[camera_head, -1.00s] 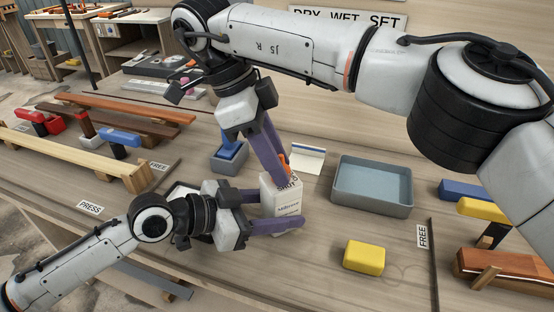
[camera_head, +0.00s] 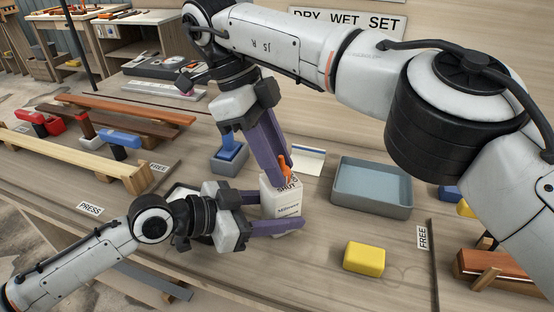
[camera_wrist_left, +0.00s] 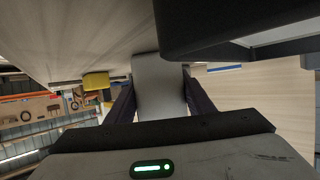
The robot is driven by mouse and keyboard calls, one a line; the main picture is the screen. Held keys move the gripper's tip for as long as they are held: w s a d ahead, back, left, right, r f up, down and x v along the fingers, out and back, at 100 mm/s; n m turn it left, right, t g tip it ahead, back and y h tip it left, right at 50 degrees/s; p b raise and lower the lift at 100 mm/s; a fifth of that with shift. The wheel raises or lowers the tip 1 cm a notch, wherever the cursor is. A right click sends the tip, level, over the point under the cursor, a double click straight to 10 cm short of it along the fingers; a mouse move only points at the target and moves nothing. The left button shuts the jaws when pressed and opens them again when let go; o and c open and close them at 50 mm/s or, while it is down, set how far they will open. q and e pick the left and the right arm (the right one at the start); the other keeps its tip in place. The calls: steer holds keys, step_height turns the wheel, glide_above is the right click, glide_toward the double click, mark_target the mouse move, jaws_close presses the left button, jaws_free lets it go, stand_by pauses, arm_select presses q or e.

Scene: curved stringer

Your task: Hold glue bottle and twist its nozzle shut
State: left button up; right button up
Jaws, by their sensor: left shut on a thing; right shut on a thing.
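The white glue bottle (camera_head: 282,205) stands upright on the bench in the middle of the head view, with an orange nozzle (camera_head: 287,167) on top. My left gripper (camera_head: 284,212) is shut around the bottle's body from the left, with purple fingers on either side. In the left wrist view the pale bottle (camera_wrist_left: 160,85) fills the space between the fingers. My right gripper (camera_head: 283,172) comes down from above and is shut on the orange nozzle. Its fingers hide part of the nozzle.
A grey tray (camera_head: 372,187) stands right of the bottle, and a yellow block (camera_head: 364,258) lies in front of it. A blue-grey box (camera_head: 229,158) stands behind left. A white pad (camera_head: 309,160) lies behind the bottle. Wooden strips (camera_head: 110,122) lie left.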

steer(key=o, duration=1.1)
steer(key=shift+c, duration=0.2)
steer(key=n, duration=0.2)
steer(key=n+t, duration=0.1)
steer(key=n, duration=0.1)
steer(key=shift+s+t, duration=0.15)
steer(key=shift+t, duration=0.15)
steer(key=n+t, duration=0.1)
steer(key=n, duration=0.3)
steer(key=shift+s+d, duration=0.1)
steer(key=n+t, duration=0.1)
steer(key=n, duration=0.1)
steer(key=n+y, duration=0.1)
steer(key=n, duration=0.1)
steer(key=shift+s+t, duration=0.1)
steer(key=shift+t, duration=0.3)
steer(key=n+y, duration=0.1)
steer(key=n, duration=0.2)
steer(key=shift+s+d+n+t, duration=0.1)
steer(key=shift+d+n+t, duration=0.05)
steer(key=shift+n+t, duration=0.2)
steer(key=shift+r+n+t, duration=0.25)
steer(key=shift+n, duration=0.4)
steer(key=v, duration=1.1)
steer(key=shift+r, duration=0.3)
